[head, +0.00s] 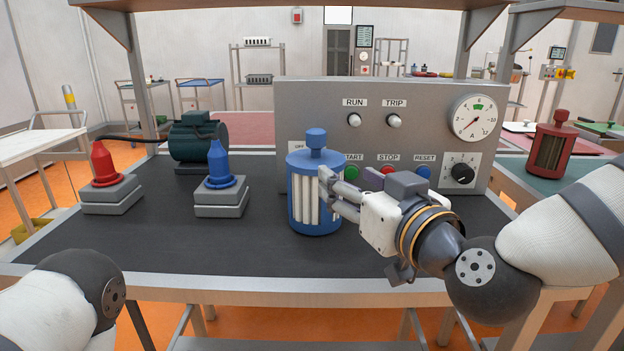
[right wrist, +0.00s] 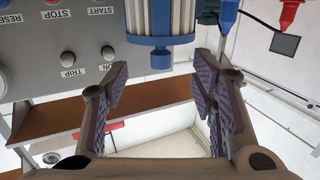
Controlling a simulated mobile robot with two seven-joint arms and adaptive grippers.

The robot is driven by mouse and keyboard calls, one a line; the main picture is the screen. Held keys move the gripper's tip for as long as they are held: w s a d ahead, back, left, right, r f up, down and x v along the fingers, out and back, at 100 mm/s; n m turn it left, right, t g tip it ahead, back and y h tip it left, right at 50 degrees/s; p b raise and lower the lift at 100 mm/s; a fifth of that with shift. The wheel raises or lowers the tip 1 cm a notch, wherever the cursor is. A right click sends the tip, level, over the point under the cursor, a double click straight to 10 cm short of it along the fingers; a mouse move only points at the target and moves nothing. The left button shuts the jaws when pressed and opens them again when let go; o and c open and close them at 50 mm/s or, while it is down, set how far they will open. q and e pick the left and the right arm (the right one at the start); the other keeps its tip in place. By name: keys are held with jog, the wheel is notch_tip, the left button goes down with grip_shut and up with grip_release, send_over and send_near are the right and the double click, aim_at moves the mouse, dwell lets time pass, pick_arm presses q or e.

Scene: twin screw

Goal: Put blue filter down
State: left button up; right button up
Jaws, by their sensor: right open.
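The blue filter (head: 316,205), a blue-capped cylinder with pale inner tubes, stands upright on the dark worktop (head: 240,255), in front of the control panel. My right gripper (head: 332,184) comes in from the right, with its fingers at the filter's right side. In the right wrist view the picture is upside down and the blue filter (right wrist: 160,27) shows ahead of the spread fingers (right wrist: 160,75), with a gap on both sides. The right gripper is open and holds nothing. My left gripper is out of view; only part of my left arm shows at the lower left.
A grey control panel (head: 430,110) with buttons and a gauge stands behind. Red (head: 104,165) and blue (head: 219,165) cones on grey blocks stand to the left, near a green motor (head: 197,140). A red filter (head: 551,150) stands on a right-hand table. The worktop's front is clear.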

aim_at(320, 145)
jog(key=shift+t, duration=0.3)
jog(key=x, duration=0.4)
jog(key=r+b+x, duration=0.1)
jog(key=x, duration=0.7)
jog(key=shift+a+r, duration=0.2)
jog(key=shift+r, duration=0.2)
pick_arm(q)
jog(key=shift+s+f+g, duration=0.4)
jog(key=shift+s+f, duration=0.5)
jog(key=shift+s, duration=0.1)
pick_arm(e)
jog(key=shift+r, duration=0.1)
jog(key=shift+c, duration=0.2)
grip_shut()
